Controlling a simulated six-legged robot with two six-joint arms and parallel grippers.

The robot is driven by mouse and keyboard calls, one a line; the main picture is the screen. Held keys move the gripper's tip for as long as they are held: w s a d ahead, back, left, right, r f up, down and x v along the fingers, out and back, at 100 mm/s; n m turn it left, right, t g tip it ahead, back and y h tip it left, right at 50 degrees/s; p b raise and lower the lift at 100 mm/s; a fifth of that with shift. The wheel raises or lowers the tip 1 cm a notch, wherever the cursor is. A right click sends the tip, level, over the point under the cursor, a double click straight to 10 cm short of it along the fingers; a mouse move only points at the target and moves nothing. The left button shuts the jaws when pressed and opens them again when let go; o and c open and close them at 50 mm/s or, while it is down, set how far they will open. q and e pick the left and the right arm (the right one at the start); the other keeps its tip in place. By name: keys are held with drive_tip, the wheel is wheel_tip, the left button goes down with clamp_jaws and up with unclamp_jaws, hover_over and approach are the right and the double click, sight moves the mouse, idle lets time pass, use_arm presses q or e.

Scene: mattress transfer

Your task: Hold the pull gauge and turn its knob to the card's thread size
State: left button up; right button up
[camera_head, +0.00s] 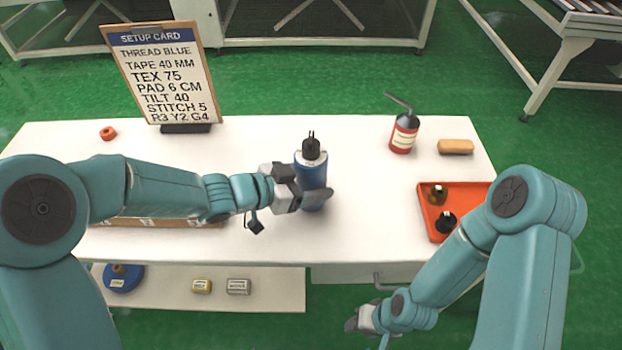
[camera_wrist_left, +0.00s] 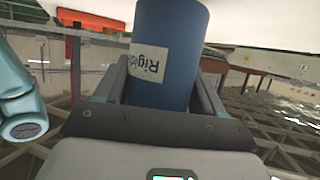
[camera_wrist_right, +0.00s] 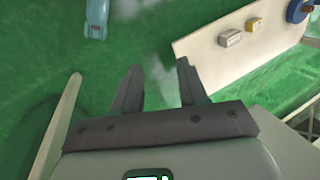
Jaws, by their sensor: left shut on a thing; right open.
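The pull gauge (camera_head: 311,170) is a blue cylinder with a black top and two thin prongs. It stands upright above the middle of the white table. My left gripper (camera_head: 312,197) is shut around its lower body. In the left wrist view the blue body (camera_wrist_left: 172,75) sits between the fingers, with a white label partly reading "Rigid". The gauge's knob setting cannot be read. The setup card (camera_head: 160,75) stands at the back left and reads "TEX 75", among other lines. My right gripper (camera_head: 354,321) is low in front of the table; its fingers (camera_wrist_right: 160,75) are apart and empty.
An orange tray (camera_head: 428,190) with dark-topped items lies at the right.

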use_arm(q)
drive_tip(key=shift+f+b, duration=0.65)
drive_tip(key=shift+f, duration=0.2)
